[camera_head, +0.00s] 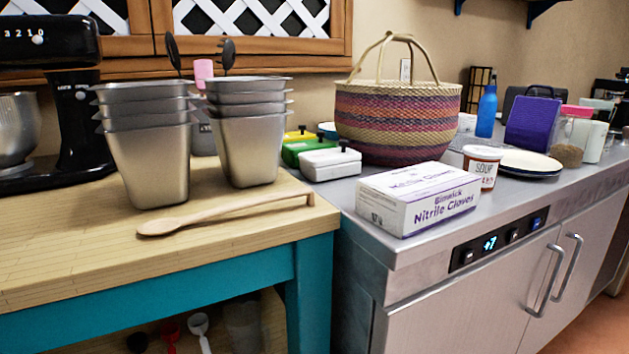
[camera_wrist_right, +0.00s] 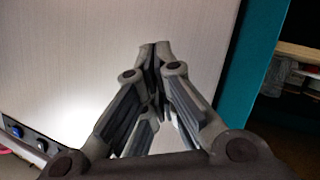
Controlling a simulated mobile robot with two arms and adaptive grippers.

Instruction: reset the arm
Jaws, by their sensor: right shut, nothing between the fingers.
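My right gripper (camera_wrist_right: 154,48) shows in the right wrist view with its fingertips together and nothing between them. It is in front of a pale metal cabinet face (camera_wrist_right: 70,50), with a teal table leg (camera_wrist_right: 245,70) to its right. Neither of my arms or grippers shows in the head view. My left gripper is in no view.
A wooden-topped teal table (camera_head: 60,240) bears stacked metal pans (camera_head: 150,160), more pans (camera_head: 245,150) and a wooden spoon (camera_head: 220,213). The steel counter (camera_head: 400,255) bears a glove box (camera_head: 418,198), a soup cup (camera_head: 482,166) and a woven basket (camera_head: 398,120). Door handles (camera_head: 545,285) protrude.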

